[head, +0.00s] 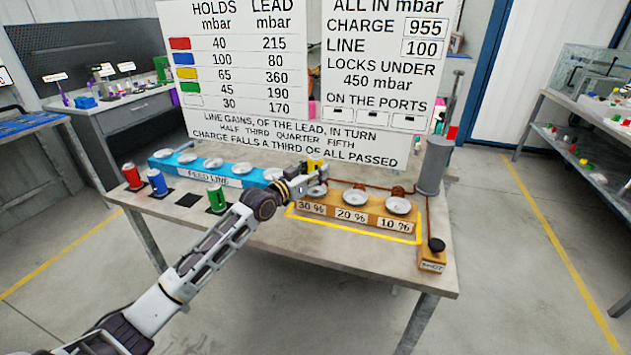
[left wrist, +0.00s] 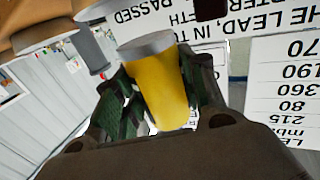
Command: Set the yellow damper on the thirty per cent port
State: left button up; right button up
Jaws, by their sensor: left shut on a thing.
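The yellow damper (head: 316,162) is in my left gripper (head: 307,181), at the left end of the wooden port block (head: 333,213). In the left wrist view the yellow damper (left wrist: 158,90) stands between the fingers, with its grey end toward the ports. The thirty per cent port (head: 317,191) is a pale disc behind the "30 %" label, partly covered by the gripper. The damper is over or just behind it; I cannot tell whether they touch. The twenty per cent port (head: 355,197) and ten per cent port (head: 398,205) are empty. My right gripper is not in view.
Red (head: 132,177), blue (head: 157,183) and green (head: 217,199) dampers stand on dark squares at the left. The blue feed line (head: 218,170) carries several pale discs behind them. A grey cylinder (head: 434,166) and a black knob (head: 436,245) stand at the right. Signboards rise behind.

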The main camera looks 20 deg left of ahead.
pick_arm(q)
jog(key=shift+f, duration=0.5)
notch_tip(320, 180, down, 2)
jog(key=shift+f+b, duration=0.2)
jog(key=shift+b, duration=0.1)
jog(key=shift+f, duration=0.2)
jog(key=o, duration=1.1)
jog(key=shift+o, duration=0.5)
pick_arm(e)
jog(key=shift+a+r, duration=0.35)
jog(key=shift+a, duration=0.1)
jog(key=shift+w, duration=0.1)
